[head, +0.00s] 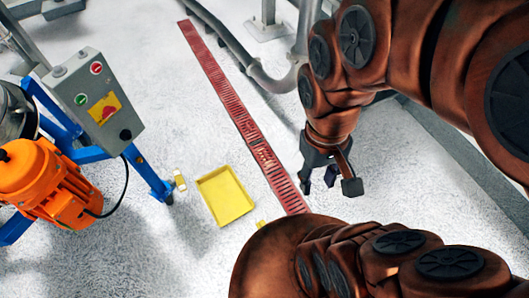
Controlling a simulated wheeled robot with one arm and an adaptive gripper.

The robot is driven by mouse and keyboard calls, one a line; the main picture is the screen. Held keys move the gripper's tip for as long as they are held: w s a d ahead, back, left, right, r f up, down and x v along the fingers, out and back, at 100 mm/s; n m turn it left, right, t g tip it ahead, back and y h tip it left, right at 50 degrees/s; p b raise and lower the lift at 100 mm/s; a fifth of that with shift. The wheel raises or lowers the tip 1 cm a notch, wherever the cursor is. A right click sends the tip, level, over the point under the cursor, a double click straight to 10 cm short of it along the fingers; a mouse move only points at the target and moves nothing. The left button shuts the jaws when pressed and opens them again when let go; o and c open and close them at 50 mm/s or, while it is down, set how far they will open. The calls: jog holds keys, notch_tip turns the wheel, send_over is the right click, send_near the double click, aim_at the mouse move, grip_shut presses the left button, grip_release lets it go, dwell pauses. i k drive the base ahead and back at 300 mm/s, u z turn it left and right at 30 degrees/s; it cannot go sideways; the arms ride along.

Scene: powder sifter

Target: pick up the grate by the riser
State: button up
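A long, narrow red slotted grate (222,84) runs diagonally across the white floor, from the upper left to the lower middle. A lighter, greyish patch shows on it around its lower-middle part. I cannot make out a separate raised part there. A grey pipe (236,42) bends along the floor to the right of the grate's upper half. My gripper (328,186) hangs to the right of the grate's lower end, fingers pointing down. Its dark fingers are spread apart with nothing seen between them. It appears apart from the grate. My arm covers the area beyond the grate's lower end.
A yellow tray (225,213) lies on the floor left of the grate, with small yellow pieces (180,182) near it. An orange motor (45,185) on a blue frame and a grey control box (95,95) stand at the left. Speckled floor between tray and upper grate is clear.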

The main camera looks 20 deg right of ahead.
aim_at(263, 153)
jog(key=z, duration=1.8)
jog(key=i, duration=2.3)
jog(key=u, duration=4.1)
